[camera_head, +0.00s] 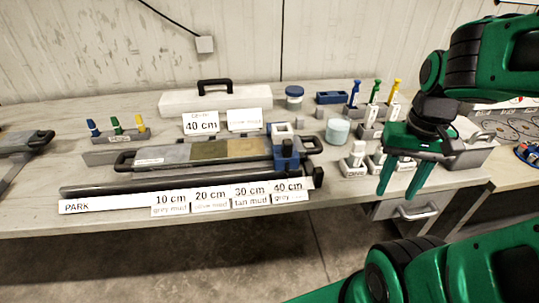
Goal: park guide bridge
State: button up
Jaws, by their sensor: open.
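A dark blue bridge-like block (286,160) stands at the right end of the long grey core tray (176,154); I take it for the guide bridge. A white and blue block shows just behind it. A long dark rail (130,187) lies along the front of the tray. A white PARK label (100,204) stands at the rail's front left. My gripper (402,192) is open and empty, fingers pointing down, to the right of the bridge and apart from it, over the bench's front right.
Depth cards (210,199) line the bench's front edge. A white lidded case (210,97) stands behind the tray. Stands with colored markers (115,137) are at the left and right. A pale blue round tub (338,130) and small white labeled blocks (354,161) stand between bridge and gripper.

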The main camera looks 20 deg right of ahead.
aim_at(286, 157)
jog(key=z, duration=0.5)
jog(key=k, duration=1.4)
jog(key=u, duration=0.7)
jog(key=i, duration=1.05)
jog(key=z, duration=0.05)
